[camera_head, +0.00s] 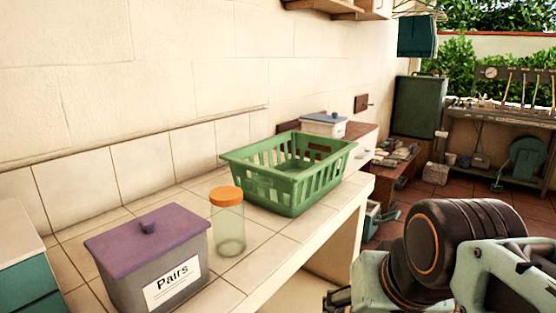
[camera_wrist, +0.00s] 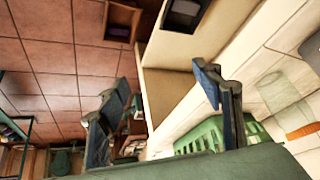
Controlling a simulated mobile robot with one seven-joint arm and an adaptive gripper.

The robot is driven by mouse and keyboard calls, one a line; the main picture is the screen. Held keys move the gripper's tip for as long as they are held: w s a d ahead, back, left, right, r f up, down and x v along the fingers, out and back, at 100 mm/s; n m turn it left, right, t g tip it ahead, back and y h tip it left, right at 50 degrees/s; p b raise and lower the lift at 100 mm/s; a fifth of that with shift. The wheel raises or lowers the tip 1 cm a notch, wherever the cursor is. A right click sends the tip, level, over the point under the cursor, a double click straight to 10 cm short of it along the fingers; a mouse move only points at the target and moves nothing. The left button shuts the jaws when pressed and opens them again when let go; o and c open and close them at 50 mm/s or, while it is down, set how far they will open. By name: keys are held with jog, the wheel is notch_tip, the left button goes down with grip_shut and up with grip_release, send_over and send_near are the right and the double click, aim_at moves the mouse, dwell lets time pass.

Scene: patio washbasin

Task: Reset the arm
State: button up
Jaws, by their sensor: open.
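My gripper (camera_wrist: 163,80) shows in the wrist view with its two dark fingers spread apart and nothing between them. It is off the front side of the tiled counter (camera_head: 245,283), over the brown tiled floor (camera_wrist: 50,50). In the head view my arm fills the lower right, and the gripper is mostly cut off by the bottom edge. On the counter stand a grey box with a purple lid (camera_head: 148,238) labelled "Pairs", an upright clear jar with an orange lid (camera_head: 227,196), and a green basket (camera_head: 290,205). The basket also shows in the wrist view (camera_wrist: 205,138).
A white box with a blue lid (camera_head: 324,124) stands beyond the basket. A teal-sided unit (camera_head: 28,280) is at the left edge. A workbench with tools (camera_head: 500,110) and a green cabinet (camera_head: 419,105) stand at the back right.

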notch_tip(320, 180, up, 28)
jog(key=s+p, duration=0.2)
jog(key=p, duration=2.7)
jog(key=shift+f+n+g+p, duration=0.25)
jog(key=shift+n+g+p, duration=0.05)
jog(key=shift+n+p, duration=0.1)
